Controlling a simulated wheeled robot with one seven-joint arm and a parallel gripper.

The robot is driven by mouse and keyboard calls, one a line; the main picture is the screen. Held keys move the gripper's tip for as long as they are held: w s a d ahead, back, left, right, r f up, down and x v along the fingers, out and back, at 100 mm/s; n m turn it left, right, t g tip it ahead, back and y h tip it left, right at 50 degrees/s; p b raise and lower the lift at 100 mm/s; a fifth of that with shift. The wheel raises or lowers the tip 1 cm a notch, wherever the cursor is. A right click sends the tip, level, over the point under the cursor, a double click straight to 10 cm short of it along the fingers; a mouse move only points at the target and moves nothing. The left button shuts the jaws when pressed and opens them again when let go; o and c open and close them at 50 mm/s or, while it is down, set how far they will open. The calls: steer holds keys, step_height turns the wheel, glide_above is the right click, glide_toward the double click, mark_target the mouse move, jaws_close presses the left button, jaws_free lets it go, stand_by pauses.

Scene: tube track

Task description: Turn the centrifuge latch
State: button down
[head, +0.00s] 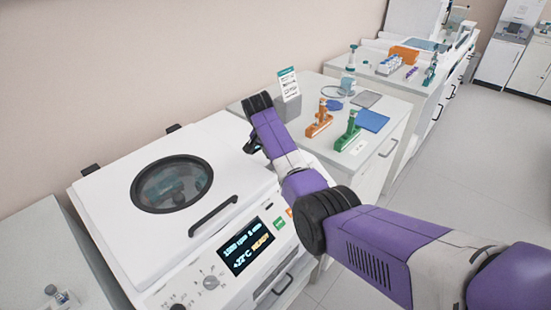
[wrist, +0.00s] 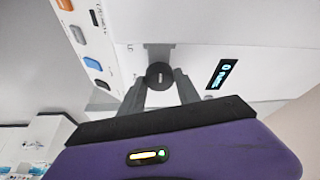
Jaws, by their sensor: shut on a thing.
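The white centrifuge (head: 105,205) stands at the left in the head view. Its lid is down, with a round dark window (head: 172,183) and a black handle (head: 213,215). In the wrist view, the latch is a round black knob (wrist: 160,75) on a white face. My gripper (wrist: 160,82) has its two grey fingers on either side of the knob and is shut on it. In the head view, my gripper (head: 252,147) is at the centrifuge's far right edge, where my purple arm hides the latch.
Behind my arm, a bench holds an orange rack (head: 319,122), a green rack (head: 348,135) and a blue pad (head: 372,121). Open floor (head: 460,150) lies at the right.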

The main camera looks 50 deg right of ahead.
steer(key=shift+r+m, duration=0.15)
steer(key=shift+m, duration=0.15)
steer(key=c, duration=0.9)
jaws_free()
steer(key=shift+o, duration=0.2)
steer(key=b+v, duration=0.1)
steer(key=v, duration=0.6)
steer(key=shift+a+r, duration=0.2)
steer(key=shift+r, duration=0.05)
